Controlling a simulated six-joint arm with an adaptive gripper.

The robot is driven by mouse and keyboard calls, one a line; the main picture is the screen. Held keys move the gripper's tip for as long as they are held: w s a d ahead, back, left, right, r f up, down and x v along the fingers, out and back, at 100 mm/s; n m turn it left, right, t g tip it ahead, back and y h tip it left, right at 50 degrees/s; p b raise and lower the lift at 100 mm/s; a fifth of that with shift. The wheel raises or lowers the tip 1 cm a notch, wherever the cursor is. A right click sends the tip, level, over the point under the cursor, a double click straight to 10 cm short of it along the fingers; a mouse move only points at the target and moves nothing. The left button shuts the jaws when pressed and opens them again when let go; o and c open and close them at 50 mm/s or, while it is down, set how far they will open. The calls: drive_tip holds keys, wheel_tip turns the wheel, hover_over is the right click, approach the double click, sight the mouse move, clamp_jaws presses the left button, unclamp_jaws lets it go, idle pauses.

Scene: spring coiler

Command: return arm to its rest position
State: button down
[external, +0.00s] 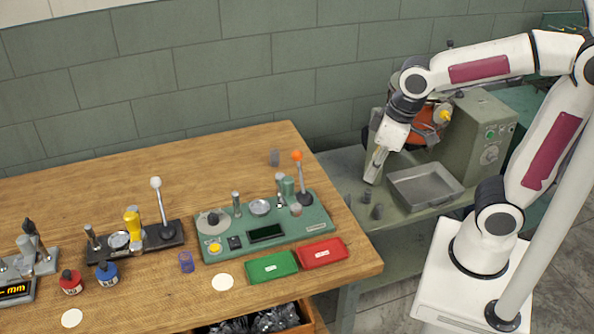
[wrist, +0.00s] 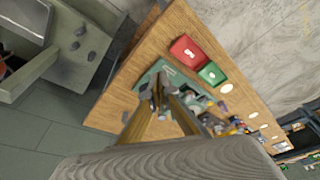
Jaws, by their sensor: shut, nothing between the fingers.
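My arm stands at the right of the external view, its elbow raised and its wrist hanging down. My gripper (external: 373,175) points down above the grey-green machine bench, just left of the metal tray (external: 462,190). It looks shut and empty. In the wrist view its fingers (wrist: 159,92) come together in front of the wooden table, with nothing visible held. The tips appear clear of the bench surface, but the exact gap cannot be told.
The coiler machine (external: 490,130) stands behind my forearm. Small grey cylinders (external: 376,212) stand on the bench below the gripper.

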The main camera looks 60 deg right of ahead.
drive_tip(key=s+d+r+m+t, duration=0.1)
drive_tip(key=s+d, duration=0.3)
drive_tip(key=s, duration=0.5)
drive_tip(key=shift+r+t, duration=0.85)
drive_tip(key=shift+t, duration=0.05)
